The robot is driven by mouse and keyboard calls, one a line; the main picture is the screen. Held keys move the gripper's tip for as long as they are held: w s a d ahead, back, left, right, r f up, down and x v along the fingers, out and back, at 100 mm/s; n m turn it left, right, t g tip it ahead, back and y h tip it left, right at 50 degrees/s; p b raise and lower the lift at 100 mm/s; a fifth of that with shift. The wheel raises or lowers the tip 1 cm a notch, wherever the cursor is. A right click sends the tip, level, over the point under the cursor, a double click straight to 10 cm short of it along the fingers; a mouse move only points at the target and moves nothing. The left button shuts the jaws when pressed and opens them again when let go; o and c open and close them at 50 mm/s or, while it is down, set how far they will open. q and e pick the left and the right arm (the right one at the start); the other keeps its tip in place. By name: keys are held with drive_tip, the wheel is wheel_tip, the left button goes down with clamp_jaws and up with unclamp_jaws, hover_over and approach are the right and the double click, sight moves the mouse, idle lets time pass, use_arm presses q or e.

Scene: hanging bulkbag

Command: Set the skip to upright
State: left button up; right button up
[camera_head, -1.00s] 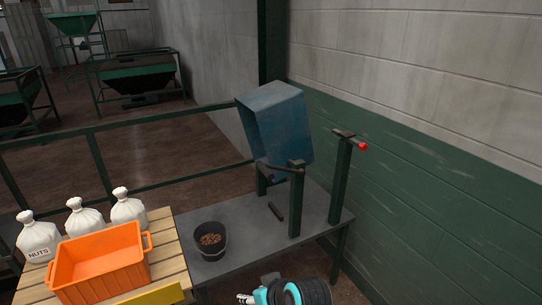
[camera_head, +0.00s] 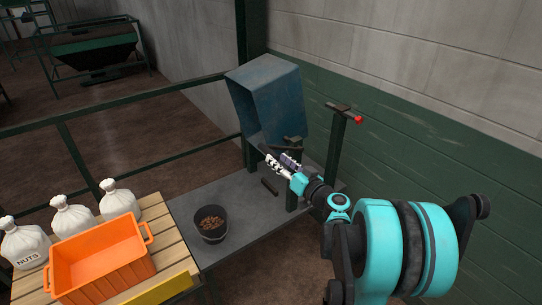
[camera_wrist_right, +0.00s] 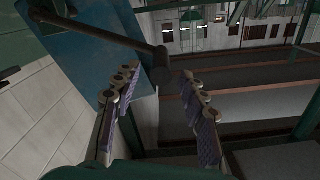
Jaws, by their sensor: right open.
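The blue skip (camera_head: 270,98) hangs tilted between green posts above the grey table, its open mouth facing left and forward. It also shows behind my gripper in the right wrist view (camera_wrist_right: 85,45). My right gripper (camera_head: 274,157) is open just in front of the skip's lower part. In the right wrist view, a dark bar (camera_wrist_right: 95,32) crosses from upper left and its knobbed end lies near the gap between my open fingertips (camera_wrist_right: 160,74); I cannot tell whether they touch. My left gripper is not in view.
A post with a red-tipped lever (camera_head: 342,118) stands right of the skip. A black bucket (camera_head: 211,222) of brown pieces stands on the grey table (camera_head: 185,212). An orange crate (camera_head: 100,262) and white sacks (camera_head: 72,216) sit on slatted wood at left. A wall closes the right.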

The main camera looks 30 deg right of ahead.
sight(272, 154)
drive_tip(key=shift+w+a+b, duration=0.15)
drive_tip(key=shift+w+b, duration=0.05)
drive_tip(key=shift+w, duration=0.85)
drive_tip(key=shift+w+a+b, duration=0.1)
drive_tip(key=shift+w+b, duration=0.05)
drive_tip(key=shift+w, duration=0.9)
clamp_jaws()
